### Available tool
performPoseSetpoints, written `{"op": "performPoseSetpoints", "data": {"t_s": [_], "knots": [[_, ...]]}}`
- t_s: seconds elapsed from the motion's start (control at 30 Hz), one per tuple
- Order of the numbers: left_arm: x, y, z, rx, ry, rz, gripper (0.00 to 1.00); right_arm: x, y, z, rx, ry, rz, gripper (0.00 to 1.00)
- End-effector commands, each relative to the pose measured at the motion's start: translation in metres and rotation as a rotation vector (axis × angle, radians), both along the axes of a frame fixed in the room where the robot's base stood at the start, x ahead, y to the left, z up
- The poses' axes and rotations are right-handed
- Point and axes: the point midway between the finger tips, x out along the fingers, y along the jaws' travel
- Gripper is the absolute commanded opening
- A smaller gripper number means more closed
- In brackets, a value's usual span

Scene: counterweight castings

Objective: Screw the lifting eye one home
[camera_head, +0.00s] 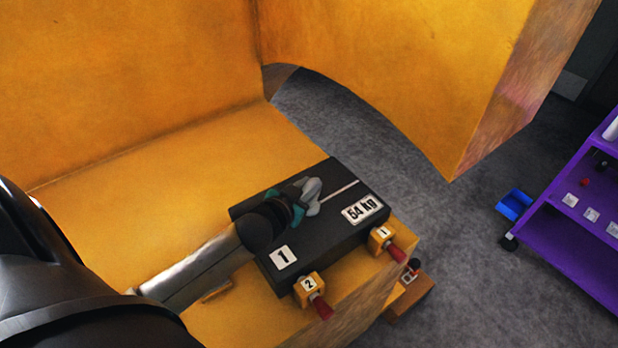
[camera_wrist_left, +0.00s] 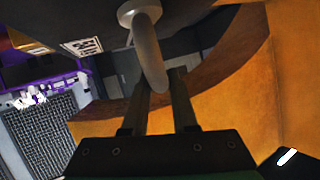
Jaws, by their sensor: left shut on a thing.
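The black counterweight casting (camera_head: 330,225) lies on a yellow ledge, with a "1" label and a "54 kg" label on top. My left gripper (camera_head: 311,192) is over the top of the casting, and its arm comes in from the lower left. In the left wrist view, the grey lifting eye (camera_wrist_left: 149,50) has its collar against the dark casting (camera_wrist_left: 190,10). My left gripper (camera_wrist_left: 160,88) is shut on the eye's loop. In the head view the gripper largely hides the eye. The thread is not visible, and my right gripper is not in view.
Two yellow blocks with red handles, marked "2" (camera_head: 309,285) and "1" (camera_head: 381,237), sit at the casting's near edge. Large yellow walls (camera_head: 390,60) rise behind. A purple cart (camera_head: 580,225) and a blue bin (camera_head: 514,204) are at right. Grey floor between is clear.

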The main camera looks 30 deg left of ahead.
Motion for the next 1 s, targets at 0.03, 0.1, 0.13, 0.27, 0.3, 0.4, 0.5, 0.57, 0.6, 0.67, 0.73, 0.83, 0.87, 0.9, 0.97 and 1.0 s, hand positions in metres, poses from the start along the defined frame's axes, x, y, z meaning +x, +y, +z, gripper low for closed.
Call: {"op": "performPoseSetpoints", "data": {"t_s": [0.03,0.1,0.13,0.27,0.3,0.4,0.5,0.57,0.6,0.67,0.73,0.83,0.87,0.9,0.97,1.0], "knots": [[0.0010,0.0035,0.0047,0.011,-0.002,-0.043,0.00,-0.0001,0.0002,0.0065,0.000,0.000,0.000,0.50],[0.0012,0.0038,0.0041,0.012,-0.002,-0.098,0.00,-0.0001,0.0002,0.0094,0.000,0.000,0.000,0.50],[0.0014,0.0042,0.0038,0.013,-0.002,-0.121,0.00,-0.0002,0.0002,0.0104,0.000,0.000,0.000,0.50],[0.0022,0.0044,0.0034,0.010,-0.004,-0.208,0.00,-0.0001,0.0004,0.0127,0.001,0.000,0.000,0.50],[0.0020,0.0043,0.0029,0.010,-0.004,-0.231,0.00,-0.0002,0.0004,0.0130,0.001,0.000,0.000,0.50],[0.0027,0.0045,0.0031,0.010,-0.006,-0.284,0.00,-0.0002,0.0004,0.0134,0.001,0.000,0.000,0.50],[0.0028,0.0043,0.0028,0.009,-0.006,-0.324,0.00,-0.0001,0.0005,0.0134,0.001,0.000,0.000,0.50],[0.0029,0.0043,0.0028,0.007,-0.006,-0.343,0.00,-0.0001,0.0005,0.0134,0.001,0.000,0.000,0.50],[0.0027,0.0044,0.0025,0.007,-0.006,-0.354,0.00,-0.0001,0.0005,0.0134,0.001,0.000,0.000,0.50],[0.0030,0.0039,0.0029,0.005,-0.008,-0.368,0.00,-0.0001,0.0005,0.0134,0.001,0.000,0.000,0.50],[0.0030,0.0038,0.0030,0.005,-0.008,-0.381,0.00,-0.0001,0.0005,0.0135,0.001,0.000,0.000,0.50],[0.0028,0.0034,0.0027,0.003,-0.008,-0.391,0.00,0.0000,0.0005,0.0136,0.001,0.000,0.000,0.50],[0.0028,0.0033,0.0026,0.004,-0.008,-0.393,0.00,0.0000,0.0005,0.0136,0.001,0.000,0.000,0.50],[0.0028,0.0032,0.0026,0.003,-0.008,-0.394,0.00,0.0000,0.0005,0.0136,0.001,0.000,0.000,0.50],[0.0028,0.0031,0.0026,0.002,-0.008,-0.396,0.00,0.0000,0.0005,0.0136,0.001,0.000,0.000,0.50],[0.0028,0.0031,0.0026,0.002,-0.008,-0.396,0.00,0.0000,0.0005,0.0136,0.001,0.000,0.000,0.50]]}}
